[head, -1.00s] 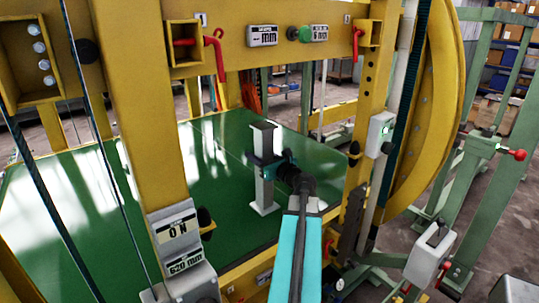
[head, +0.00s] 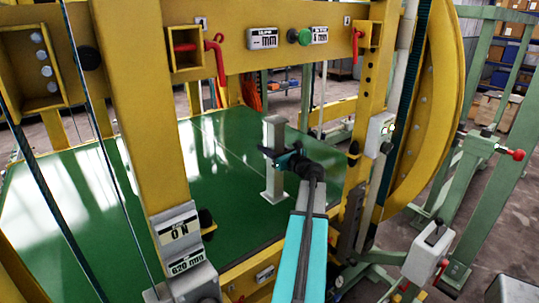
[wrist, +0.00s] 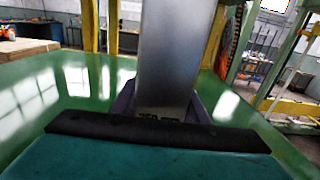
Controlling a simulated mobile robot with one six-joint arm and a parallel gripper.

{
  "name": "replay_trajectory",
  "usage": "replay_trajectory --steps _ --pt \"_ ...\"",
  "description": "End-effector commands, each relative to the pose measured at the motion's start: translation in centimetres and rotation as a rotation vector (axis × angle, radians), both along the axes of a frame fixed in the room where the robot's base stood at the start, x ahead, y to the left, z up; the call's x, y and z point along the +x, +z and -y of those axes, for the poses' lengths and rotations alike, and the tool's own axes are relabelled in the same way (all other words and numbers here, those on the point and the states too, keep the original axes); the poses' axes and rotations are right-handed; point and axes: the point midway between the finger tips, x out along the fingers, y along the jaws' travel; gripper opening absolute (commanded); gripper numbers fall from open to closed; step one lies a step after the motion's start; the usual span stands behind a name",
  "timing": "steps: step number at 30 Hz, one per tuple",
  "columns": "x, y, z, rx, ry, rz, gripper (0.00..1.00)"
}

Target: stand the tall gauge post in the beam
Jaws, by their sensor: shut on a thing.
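The tall gauge post (head: 275,178) is a grey, upright square column with a wider flat foot. It is over the green bed (head: 140,195), inside the yellow frame; I cannot tell whether its foot touches the bed. My gripper (head: 273,154) is shut on the post at about mid-height, reaching in from the front right. In the wrist view the post's grey face (wrist: 172,60) rises in front of the camera, with the dark gripper edge (wrist: 155,130) below it. The post's foot is hidden in that view.
A yellow crossbeam (head: 235,47) with red hooks and small display plates spans above the post. A yellow upright (head: 145,120) stands left, and another with a large yellow wheel rim (head: 440,110) stands right. The green bed around the post is clear.

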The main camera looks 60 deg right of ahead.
Motion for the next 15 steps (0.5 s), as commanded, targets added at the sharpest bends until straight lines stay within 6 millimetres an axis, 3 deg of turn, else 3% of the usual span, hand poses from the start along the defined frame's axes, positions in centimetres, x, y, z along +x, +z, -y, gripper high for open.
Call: replay_trajectory --steps 8,15 --pt "0.0 0.0 0.0 0.001 0.000 0.001 0.00" --pt "0.0 -1.6 0.0 0.002 0.000 0.001 0.00"
